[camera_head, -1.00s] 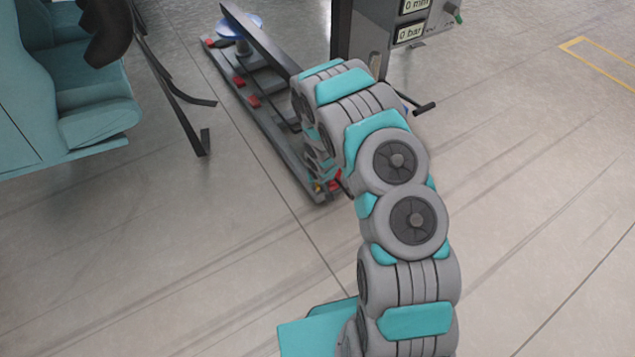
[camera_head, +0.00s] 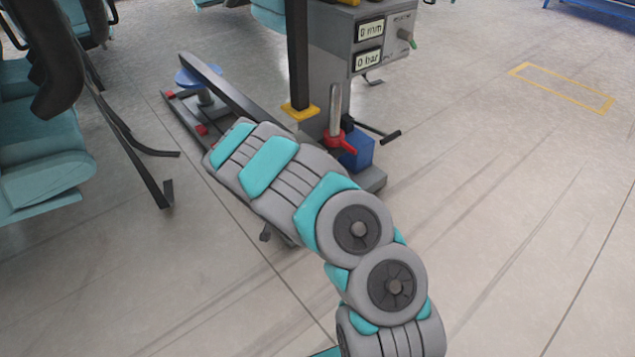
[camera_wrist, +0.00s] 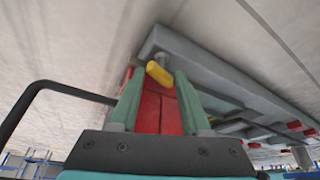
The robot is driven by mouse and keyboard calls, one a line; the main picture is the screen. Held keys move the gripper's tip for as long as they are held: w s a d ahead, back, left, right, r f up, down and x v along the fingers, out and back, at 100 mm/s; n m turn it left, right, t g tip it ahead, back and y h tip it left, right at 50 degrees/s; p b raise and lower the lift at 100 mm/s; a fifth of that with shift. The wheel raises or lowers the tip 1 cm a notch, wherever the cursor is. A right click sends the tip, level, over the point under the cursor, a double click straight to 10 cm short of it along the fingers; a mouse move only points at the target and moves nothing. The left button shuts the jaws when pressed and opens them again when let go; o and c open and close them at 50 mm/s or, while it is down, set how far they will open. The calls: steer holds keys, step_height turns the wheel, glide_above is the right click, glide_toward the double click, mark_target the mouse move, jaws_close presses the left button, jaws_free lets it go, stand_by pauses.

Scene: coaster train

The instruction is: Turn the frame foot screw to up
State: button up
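In the wrist view a yellow, short rounded piece (camera_wrist: 158,72), which looks like the foot screw's handle, sits by a small grey stem at the end of the grey frame (camera_wrist: 215,75). My gripper (camera_wrist: 159,82) has two green fingers standing apart, with a red block showing between them. The yellow piece appears just beyond and between the fingertips; I cannot tell whether they touch it. In the head view my own arm hides the gripper and the screw; the frame's far part (camera_head: 180,118) shows with red blocks and a blue round pad.
A grey machine column (camera_head: 335,60) with displays reading 0 mm and 0 bar stands behind my arm. A red-handled lever (camera_head: 340,138) and a blue box (camera_head: 357,152) are at its base. Teal seats (camera_head: 40,160) with dark rails are at left.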

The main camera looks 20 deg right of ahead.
steer(key=shift+w+a+m+h, duration=0.1)
steer(key=shift+w+m+h, duration=0.2)
steer(key=shift+m, duration=0.6)
steer(key=m+g, duration=0.1)
steer(key=m, duration=0.2)
steer(key=shift+g, duration=0.3)
steer(key=w+v, duration=0.1)
steer(key=v, duration=0.7)
steer(key=s+d+r+n+p, duration=0.1)
steer(key=s+d+r, duration=0.2)
steer(key=r, duration=0.4)
steer(key=s+d+r+n+g+p, duration=0.1)
steer(key=s+d+r+p, duration=0.1)
steer(key=s+r, duration=0.3)
steer(key=s+d+r+n+p, duration=0.1)
steer(key=s+d+r+p, duration=0.1)
steer(key=r, duration=0.8)
steer(key=shift+s+d+r+h, duration=0.2)
steer(key=shift+s+d+h, duration=0.1)
steer(key=shift+s+d, duration=0.7)
steer(key=shift+s+a+f, duration=0.1)
steer(key=shift+a, duration=0.1)
